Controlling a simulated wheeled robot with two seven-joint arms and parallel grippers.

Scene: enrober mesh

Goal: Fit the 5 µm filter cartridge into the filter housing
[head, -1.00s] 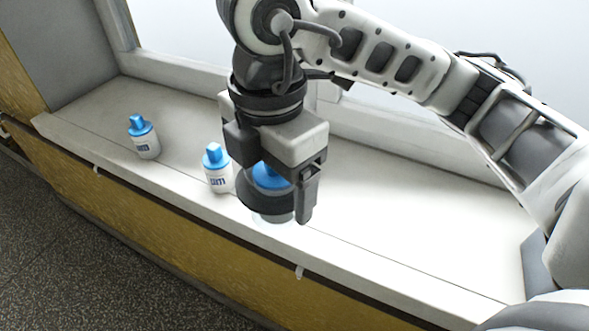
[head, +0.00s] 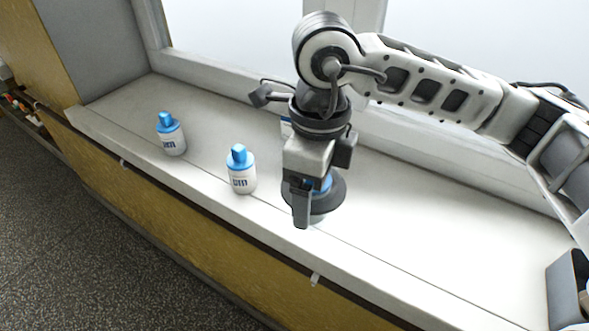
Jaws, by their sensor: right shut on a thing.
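My right gripper (head: 314,200) is shut on a blue-topped cartridge (head: 323,184), held upright over the white ledge. The fingers and a dark ring hide most of it, and its label cannot be read. Two more white cartridges with blue caps stand upright on the ledge: one at the left (head: 171,134) and one nearer the gripper (head: 242,170). Their labels end in "µm", but the numbers are not legible. My left gripper is not in view. I cannot make out the filter housing.
The white ledge (head: 430,245) has free room to the right of the gripper. A window with a pale frame runs behind it. The yellow front (head: 190,220) drops to a dark speckled floor (head: 80,240). Small coloured items (head: 22,105) show at the far left edge.

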